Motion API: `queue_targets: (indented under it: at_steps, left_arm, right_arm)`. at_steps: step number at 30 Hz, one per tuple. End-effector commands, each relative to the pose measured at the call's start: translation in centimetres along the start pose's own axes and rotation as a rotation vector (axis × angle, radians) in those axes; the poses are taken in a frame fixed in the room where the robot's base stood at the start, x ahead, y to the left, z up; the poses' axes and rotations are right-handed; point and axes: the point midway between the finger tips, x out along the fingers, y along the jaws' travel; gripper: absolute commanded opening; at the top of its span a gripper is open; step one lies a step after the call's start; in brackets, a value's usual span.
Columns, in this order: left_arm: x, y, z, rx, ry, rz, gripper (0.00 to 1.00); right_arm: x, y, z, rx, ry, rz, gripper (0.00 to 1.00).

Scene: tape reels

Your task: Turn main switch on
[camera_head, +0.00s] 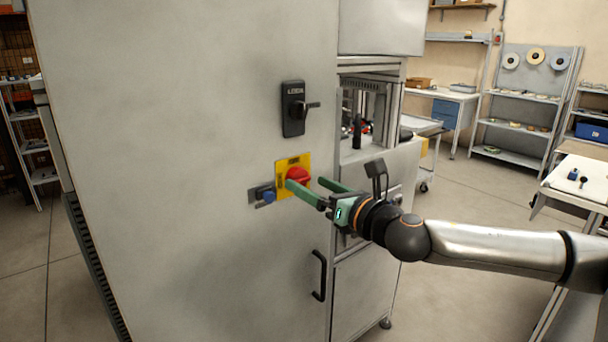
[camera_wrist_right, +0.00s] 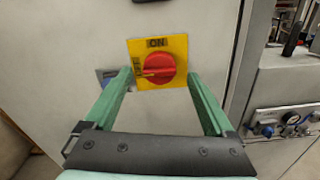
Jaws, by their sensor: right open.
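The main switch is a red rotary knob (camera_head: 298,175) on a yellow plate (camera_head: 281,163) on the grey cabinet's side. In the right wrist view the red knob (camera_wrist_right: 158,69) shows on its yellow plate (camera_wrist_right: 178,45), with "ON" printed above and a label at its left. A pale mark on the knob points left, toward that label. My right gripper (camera_head: 305,183) is in front of the knob, its green fingers apart. In the right wrist view the fingers (camera_wrist_right: 160,82) stand on both sides of the knob, with nothing between them that is clearly gripped. My left gripper is not in view.
A blue knob on a small grey plate (camera_head: 255,194) sits left of the switch. A black latch handle (camera_head: 293,109) is above, and a black pull handle (camera_head: 319,276) below. The grey cabinet (camera_head: 180,120) fills the left.

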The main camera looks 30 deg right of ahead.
Motion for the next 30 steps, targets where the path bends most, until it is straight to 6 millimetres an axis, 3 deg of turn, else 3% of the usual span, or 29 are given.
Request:
queue_targets:
  at_steps: [6,18,30]
  left_arm:
    - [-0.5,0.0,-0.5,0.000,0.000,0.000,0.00]
    - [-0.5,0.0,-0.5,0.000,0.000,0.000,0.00]
    - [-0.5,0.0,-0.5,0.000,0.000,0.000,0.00]
  right_arm:
    - [2.4,0.1,0.1,0.001,0.000,0.002,0.89]
    - [2.9,0.0,0.0,0.000,0.000,0.001,0.89]
    - [2.9,0.0,0.0,0.000,0.000,0.001,0.44]
